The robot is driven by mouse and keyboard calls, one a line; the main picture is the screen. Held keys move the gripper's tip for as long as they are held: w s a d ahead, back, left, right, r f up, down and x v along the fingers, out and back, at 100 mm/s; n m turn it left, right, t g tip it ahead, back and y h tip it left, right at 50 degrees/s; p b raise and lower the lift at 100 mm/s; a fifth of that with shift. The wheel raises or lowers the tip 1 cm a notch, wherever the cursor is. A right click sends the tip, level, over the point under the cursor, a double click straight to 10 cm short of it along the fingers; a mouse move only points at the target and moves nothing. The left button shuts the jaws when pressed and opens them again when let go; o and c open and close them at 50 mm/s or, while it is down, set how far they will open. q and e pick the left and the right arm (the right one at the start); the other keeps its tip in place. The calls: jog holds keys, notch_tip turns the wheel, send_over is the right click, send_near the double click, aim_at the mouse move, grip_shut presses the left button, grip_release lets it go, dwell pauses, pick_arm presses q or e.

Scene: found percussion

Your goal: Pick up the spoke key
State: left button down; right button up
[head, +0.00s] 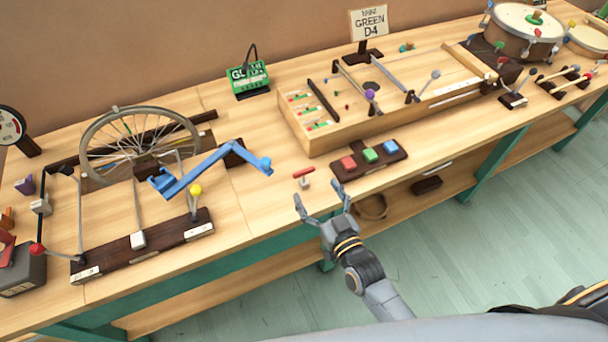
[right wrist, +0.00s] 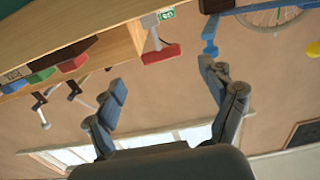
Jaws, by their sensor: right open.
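The spoke key, as I take it, is the small piece with a red bar on a pale grey stem (head: 304,175). It stands on the wooden bench near the front edge, left of the block with coloured buttons. In the right wrist view its red bar (right wrist: 162,54) shows between and beyond my fingertips. My right gripper (head: 323,198) is open and empty, just in front of the key and apart from it. The right gripper's two spread fingers (right wrist: 164,82) also show in the right wrist view. My left gripper is not in view.
The button block (head: 369,159) is right of the key. A blue crank arm (head: 205,168) and a spoked wheel (head: 139,146) are left. A long wooden box (head: 322,141) stands behind. Bare bench top lies around the key; its front edge (head: 270,217) is close.

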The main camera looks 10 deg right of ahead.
aim_at(305, 173)
jog(key=p+x, duration=0.1)
jog(key=x, duration=0.6)
jog(key=shift+w+a+f, duration=0.15)
jog(key=shift+c, duration=0.2)
jog(key=c, duration=1.4)
jog(key=shift+o, duration=0.2)
